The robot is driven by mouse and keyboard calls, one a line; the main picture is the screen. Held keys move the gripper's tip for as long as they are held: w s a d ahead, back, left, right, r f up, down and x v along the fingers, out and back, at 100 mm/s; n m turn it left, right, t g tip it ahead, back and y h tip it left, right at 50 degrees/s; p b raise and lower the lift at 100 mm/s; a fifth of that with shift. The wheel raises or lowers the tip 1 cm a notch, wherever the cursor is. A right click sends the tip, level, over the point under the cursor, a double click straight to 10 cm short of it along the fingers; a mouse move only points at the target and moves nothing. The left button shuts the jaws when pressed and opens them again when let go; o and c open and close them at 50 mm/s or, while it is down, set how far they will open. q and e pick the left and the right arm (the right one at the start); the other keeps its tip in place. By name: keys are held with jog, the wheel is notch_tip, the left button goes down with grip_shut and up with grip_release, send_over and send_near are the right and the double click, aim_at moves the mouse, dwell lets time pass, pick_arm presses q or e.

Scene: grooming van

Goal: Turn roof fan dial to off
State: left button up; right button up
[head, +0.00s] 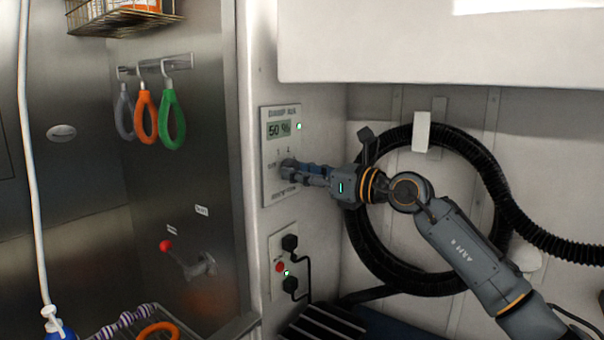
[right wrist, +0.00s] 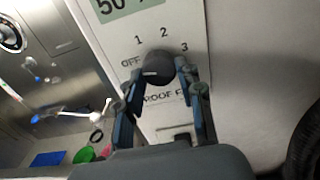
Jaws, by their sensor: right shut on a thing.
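The roof fan dial (right wrist: 158,68) is a dark round knob on a pale wall panel (head: 270,195). In the right wrist view the marks OFF, 1, 2 and 3 run around it, with a partly covered ROOF F label below. My right gripper (right wrist: 159,80) has one finger on each side of the knob and is shut on it. In the head view my right gripper (head: 291,170) reaches the panel from the right and covers most of the dial. I cannot tell which mark the dial points at. My left gripper is not in view.
A display (head: 279,129) reading 50 % sits above the dial, with a lit green lamp beside it. A coiled black hose (head: 355,240) hangs behind my right arm. Grooming loops (head: 172,120) hang at left.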

jog(key=o, duration=1.2)
jog(key=shift+f, duration=0.1)
jog(key=shift+c, duration=0.2)
jog(key=v, duration=1.2)
